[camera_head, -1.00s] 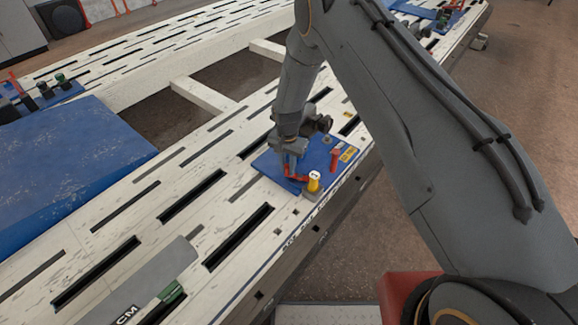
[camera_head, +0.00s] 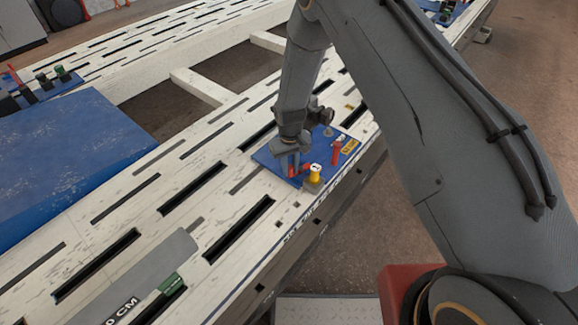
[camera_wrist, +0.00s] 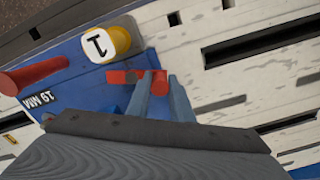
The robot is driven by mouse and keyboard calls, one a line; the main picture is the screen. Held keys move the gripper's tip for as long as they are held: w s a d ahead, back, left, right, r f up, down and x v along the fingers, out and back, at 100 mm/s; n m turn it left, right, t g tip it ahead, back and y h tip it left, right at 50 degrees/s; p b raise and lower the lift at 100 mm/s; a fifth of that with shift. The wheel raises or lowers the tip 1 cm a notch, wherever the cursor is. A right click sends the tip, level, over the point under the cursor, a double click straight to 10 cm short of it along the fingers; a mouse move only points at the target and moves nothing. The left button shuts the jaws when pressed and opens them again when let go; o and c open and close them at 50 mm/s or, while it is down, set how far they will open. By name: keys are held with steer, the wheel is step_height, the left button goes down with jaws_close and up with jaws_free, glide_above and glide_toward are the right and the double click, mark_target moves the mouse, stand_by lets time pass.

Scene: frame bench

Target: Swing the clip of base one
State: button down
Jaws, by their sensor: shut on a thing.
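Base one is a blue plate (camera_head: 263,156) on the slotted white bench. A yellow post with a white cap marked 1 (camera_head: 315,172) stands at its front edge; it also shows in the wrist view (camera_wrist: 105,43). The red clip (camera_wrist: 130,77) lies close to the yellow post, its far end pointing toward the post's side. My gripper (camera_wrist: 160,88) is shut on the clip's upright red end. In the head view my gripper (camera_head: 292,165) hides part of the clip.
A grey piece marked CM (camera_head: 135,280) lies in front.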

steer(key=shift+s+d+n, duration=0.2)
steer(key=shift+s+n, duration=0.05)
steer(key=shift+n, duration=0.55)
steer(key=c, duration=1.8)
jaws_free()
steer(key=shift+c, duration=0.2)
steer(key=shift+r, duration=0.1)
steer(key=shift+r, duration=3.8)
